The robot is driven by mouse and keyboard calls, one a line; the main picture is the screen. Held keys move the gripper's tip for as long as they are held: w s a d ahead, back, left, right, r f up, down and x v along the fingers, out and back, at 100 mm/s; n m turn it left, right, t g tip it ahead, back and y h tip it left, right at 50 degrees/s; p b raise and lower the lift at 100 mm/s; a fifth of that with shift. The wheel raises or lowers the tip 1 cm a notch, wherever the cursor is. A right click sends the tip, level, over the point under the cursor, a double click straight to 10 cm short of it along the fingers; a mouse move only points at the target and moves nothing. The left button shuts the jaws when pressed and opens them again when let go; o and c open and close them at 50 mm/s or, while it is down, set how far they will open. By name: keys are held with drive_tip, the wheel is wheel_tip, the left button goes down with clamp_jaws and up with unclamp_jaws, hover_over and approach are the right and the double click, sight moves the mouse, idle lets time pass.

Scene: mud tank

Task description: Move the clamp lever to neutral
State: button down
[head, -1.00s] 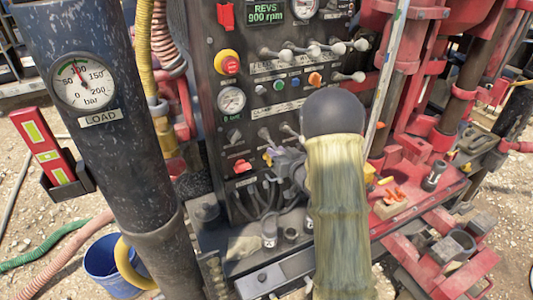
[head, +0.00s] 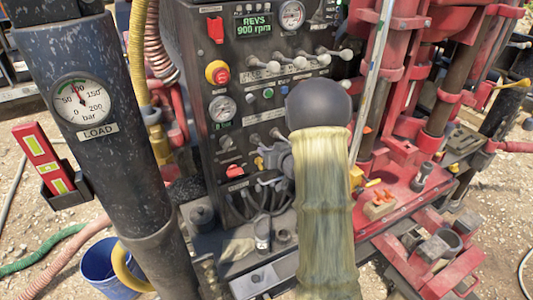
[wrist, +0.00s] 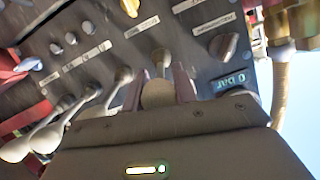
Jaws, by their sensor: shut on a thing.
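In the wrist view, my gripper (wrist: 157,88) is shut on a lever with a rounded pale knob (wrist: 158,95), a finger on each side of it. The lever's short stem (wrist: 161,60) runs up to the dark panel, between white label strips. I cannot read the labels, so I cannot tell from them whether this is the clamp lever. In the head view, my gripper (head: 273,157) is at the lower lever row of the black control panel (head: 205,75). My forearm hides part of that area, and the lever's exact setting is unclear.
Other levers (wrist: 90,90) stand close left of my gripper in the wrist view, with a dark rotary knob (wrist: 224,46) to the right. The upper lever row (head: 300,60) is above. A thick black column with a LOAD gauge (head: 83,101) stands left, red machinery (head: 400,100) right.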

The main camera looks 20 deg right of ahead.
drive_tip(key=c, duration=1.1)
unclamp_jaws()
drive_tip(key=shift+r, duration=0.1)
drive_tip(key=b+v, duration=0.4)
drive_tip(key=v, duration=1.3)
drive_tip(key=shift+s+b, duration=0.25)
drive_tip(key=shift+b, duration=0.15)
drive_tip(key=shift+a, duration=0.1)
